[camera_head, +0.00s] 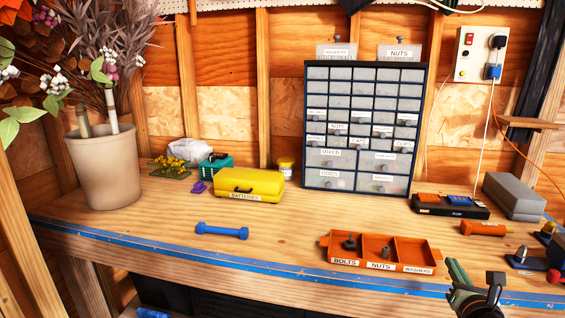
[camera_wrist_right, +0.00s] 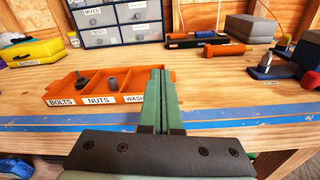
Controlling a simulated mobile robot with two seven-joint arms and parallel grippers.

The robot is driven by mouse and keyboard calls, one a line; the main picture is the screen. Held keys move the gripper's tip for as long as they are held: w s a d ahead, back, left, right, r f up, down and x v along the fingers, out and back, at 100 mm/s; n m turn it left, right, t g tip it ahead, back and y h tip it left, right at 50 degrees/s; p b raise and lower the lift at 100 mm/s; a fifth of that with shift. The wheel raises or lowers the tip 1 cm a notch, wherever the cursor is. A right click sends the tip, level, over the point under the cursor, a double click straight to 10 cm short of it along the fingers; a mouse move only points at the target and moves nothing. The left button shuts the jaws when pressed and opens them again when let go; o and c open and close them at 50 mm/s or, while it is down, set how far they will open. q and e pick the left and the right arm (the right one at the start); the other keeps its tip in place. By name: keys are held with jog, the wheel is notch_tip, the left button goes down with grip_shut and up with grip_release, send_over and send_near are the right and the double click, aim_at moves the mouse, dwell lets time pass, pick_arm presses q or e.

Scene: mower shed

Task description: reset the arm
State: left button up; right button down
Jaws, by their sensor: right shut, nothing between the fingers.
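My right gripper (camera_head: 455,270) shows at the lower right of the head view, at the front edge of the workbench. In the right wrist view its green fingers (camera_wrist_right: 160,75) are together with nothing between them. They overlap the right part of the orange tray in that view. The orange tray (camera_head: 324,246) has compartments labelled bolts, nuts and washers. The washers compartment looks empty in the head view. My left gripper is not in view.
The workbench (camera_head: 170,245) has a blue front strip. A drawer cabinet (camera_head: 307,185) stands at the back. A yellow batteries case (camera_head: 262,188), a blue dumbbell-shaped piece (camera_head: 222,231) and a plant pot (camera_head: 105,170) are left. An orange cylinder-shaped tool (camera_head: 484,229) and grey blocks (camera_head: 514,195) are right.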

jog(key=s+a+f+m+g+y, duration=0.2)
jog(key=s+a+f+m, duration=0.3)
jog(key=f, duration=0.4)
jog(key=s+a+f+m+g+y, duration=0.2)
jog(key=s+a+f+m, duration=0.35)
jog(key=f, duration=0.45)
jog(key=s+a+f+m+g, duration=0.1)
jog(key=s+a+f+m, duration=0.2)
jog(key=s+m, duration=0.3)
jog(key=s+a+f+m+g+y, duration=0.1)
jog(key=s+a+f+m, duration=0.3)
jog(key=s+f+m, duration=0.1)
jog(key=s+a+f+m+g+y, duration=0.1)
jog(key=s+a+f+m, duration=0.3)
jog(key=s+m, duration=0.4)
jog(key=shift+s+g, duration=0.3)
jog(key=shift+g, duration=0.1)
jog(key=shift+a, duration=0.1)
